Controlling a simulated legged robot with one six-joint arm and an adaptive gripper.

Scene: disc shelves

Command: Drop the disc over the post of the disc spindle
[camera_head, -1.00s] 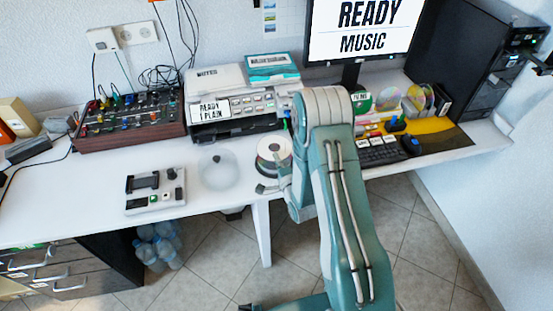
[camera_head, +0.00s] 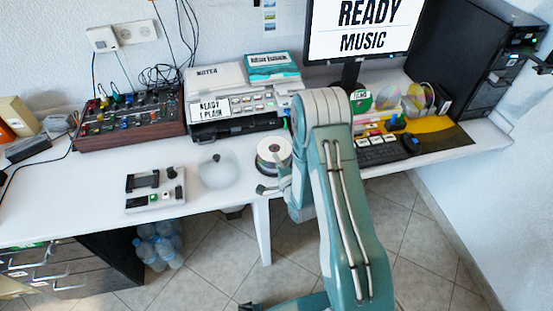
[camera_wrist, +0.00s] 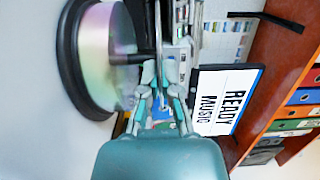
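The disc spindle (camera_head: 262,165) stands on the white desk just left of my arm. In the wrist view its black base (camera_wrist: 73,62) and pale, iridescent disc stack (camera_wrist: 98,55) lie sideways at left, with the post pointing right. In the head view a pale ring-shaped top (camera_head: 274,149) shows over the spindle. Whether the hole lines up with the post is unclear.
A clear dome cover (camera_head: 218,172) sits left of the spindle, beside a small control box (camera_head: 155,190). A printer (camera_head: 235,108) stands behind. A keyboard (camera_head: 382,152) and upright discs (camera_head: 415,100) are to the right. The desk's front edge is close.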

